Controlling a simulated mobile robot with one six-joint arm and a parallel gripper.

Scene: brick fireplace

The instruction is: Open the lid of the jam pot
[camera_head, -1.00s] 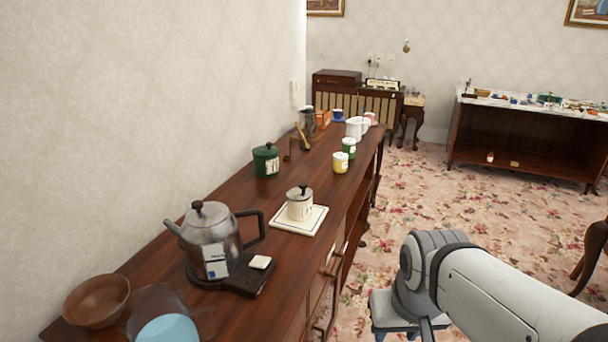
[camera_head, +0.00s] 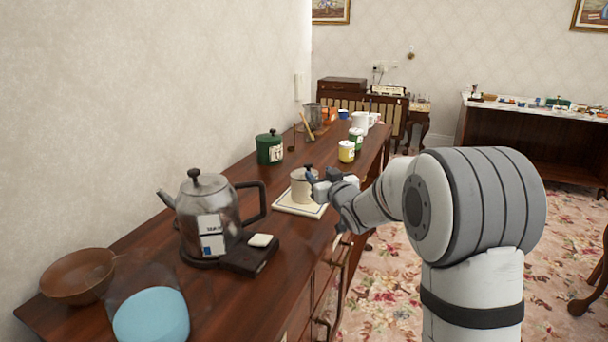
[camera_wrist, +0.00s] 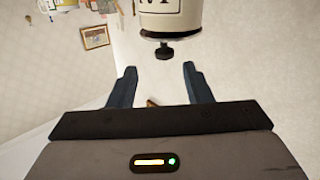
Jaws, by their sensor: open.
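The jam pot (camera_head: 302,190) is a small cream pot with a dark-knobbed lid, standing on a white tile (camera_head: 287,206) on the wooden sideboard. In the wrist view the pot (camera_wrist: 171,20) appears upside down at the top, with dark lettering and its dark lid knob (camera_wrist: 164,51) pointing down. The lid sits on the pot. My gripper (camera_wrist: 160,85) is open and empty. The knob is beyond the fingertips and lines up with the gap between them. In the head view my gripper (camera_head: 314,178) is at the pot's right, at lid height, partly hiding it.
A metal kettle (camera_head: 208,215) stands nearer on the sideboard (camera_head: 150,243). A green pot (camera_head: 269,150) is behind the jam pot. Yellow (camera_head: 346,152) and green-white (camera_head: 356,138) jars stand farther right. A brown bowl (camera_head: 77,277) is at the near left. The wall bounds the left.

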